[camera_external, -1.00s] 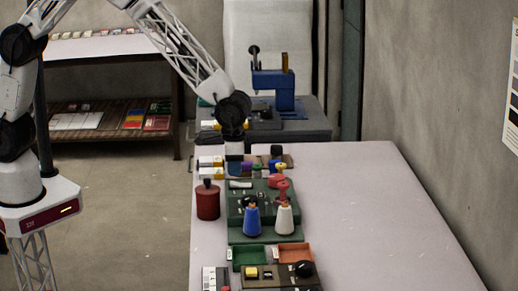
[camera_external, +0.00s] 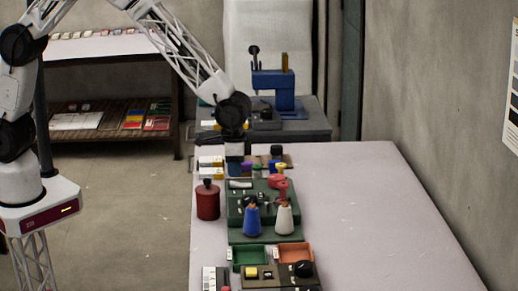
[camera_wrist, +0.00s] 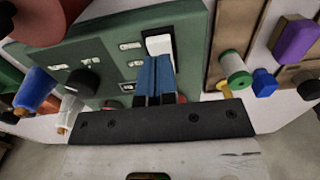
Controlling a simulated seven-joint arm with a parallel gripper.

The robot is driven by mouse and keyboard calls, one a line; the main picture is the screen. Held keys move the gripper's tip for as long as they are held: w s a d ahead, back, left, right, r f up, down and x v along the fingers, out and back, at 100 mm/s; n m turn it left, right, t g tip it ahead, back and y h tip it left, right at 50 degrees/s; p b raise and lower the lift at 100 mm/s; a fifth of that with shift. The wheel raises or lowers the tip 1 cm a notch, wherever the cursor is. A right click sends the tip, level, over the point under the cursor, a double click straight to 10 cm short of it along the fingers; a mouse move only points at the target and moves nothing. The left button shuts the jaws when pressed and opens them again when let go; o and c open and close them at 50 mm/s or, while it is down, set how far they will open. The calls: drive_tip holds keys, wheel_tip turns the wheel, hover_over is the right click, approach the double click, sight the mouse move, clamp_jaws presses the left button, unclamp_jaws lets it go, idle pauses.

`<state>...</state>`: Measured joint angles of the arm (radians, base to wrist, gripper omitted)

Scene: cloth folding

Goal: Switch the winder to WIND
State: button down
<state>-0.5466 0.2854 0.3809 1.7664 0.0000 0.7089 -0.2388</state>
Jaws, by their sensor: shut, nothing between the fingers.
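The winder is a green box (camera_external: 235,211) on the table, and its green panel (camera_wrist: 105,42) fills the upper left of the wrist view. A white rocker switch (camera_wrist: 159,44) sits on the panel with small white labels near it. It also shows in the external view (camera_external: 240,184). My gripper (camera_wrist: 157,62) has blue fingertips close together, shut and empty. The tips are over the near end of the white switch and partly cover it; I cannot tell whether they touch. In the external view my gripper (camera_external: 234,168) points down just behind the panel. The label text is too small to read.
A blue cone (camera_external: 252,221) and a white cone (camera_external: 284,219) of thread stand at the winder's front. A red canister (camera_external: 208,201) is at its left. Spools, including a green-ended one (camera_wrist: 236,72), stand close beside the gripper. The table's right side is clear.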

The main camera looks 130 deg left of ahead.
sight(234, 183)
drive_tip(key=shift+f, duration=1.2)
idle(1.1)
drive_tip(key=shift+r, duration=3.55)
